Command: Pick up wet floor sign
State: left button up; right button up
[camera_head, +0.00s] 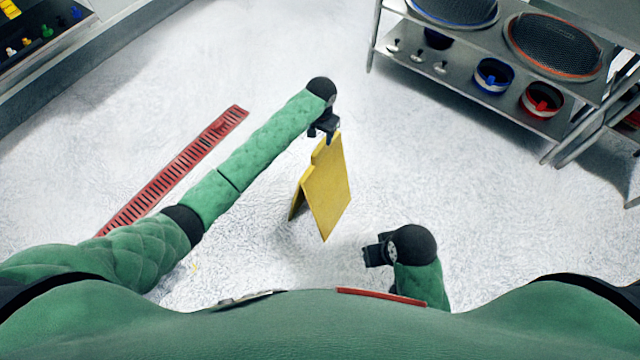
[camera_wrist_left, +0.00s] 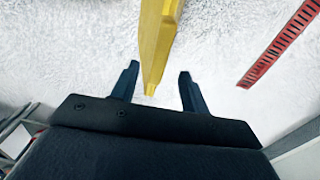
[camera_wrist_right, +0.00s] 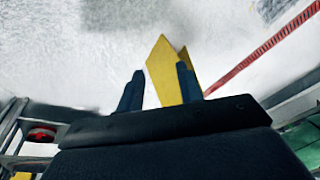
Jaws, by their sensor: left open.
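The wet floor sign (camera_head: 328,188) is a yellow folding board standing upright, like a tent, on the white floor in the middle of the head view. My left gripper (camera_head: 328,136) is at the top edge of the sign. In the left wrist view the sign (camera_wrist_left: 157,45) shows edge-on, its near end between the two open fingers (camera_wrist_left: 158,88); I cannot tell whether they touch it. My right gripper (camera_head: 372,252) is lower right of the sign and apart from it. In the right wrist view its fingers (camera_wrist_right: 158,90) are spread and empty, with the sign (camera_wrist_right: 165,72) beyond them.
A red slotted floor strip (camera_head: 175,170) lies at the left. A metal shelf (camera_head: 470,88) with round sieves and red and blue pots stands at the upper right. A counter (camera_head: 60,60) with small coloured items is at the upper left. The floor around the sign is clear.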

aim_at(320, 146)
pick_arm(q)
notch_tip(320, 146, down, 2)
jog(key=shift+w+a, duration=0.1)
jog(key=shift+f, duration=0.35)
jog(key=f, duration=0.1)
jog(key=f+p, duration=0.1)
jog(key=f, duration=0.1)
jog(key=shift+s+f, duration=0.1)
jog(key=shift+s, duration=0.2)
jog(key=shift+f, duration=0.55)
grip_shut()
pick_arm(e)
jog(key=shift+s+d+r+g+h, duration=0.15)
jog(key=shift+s+d+r, duration=0.05)
jog(key=shift+d+r, duration=0.35)
jog(key=shift+s+d+r+g+h, duration=0.15)
jog(key=shift+s+d+r, duration=0.05)
jog(key=shift+d+r, duration=0.3)
pick_arm(q)
jog(key=shift+r, duration=0.1)
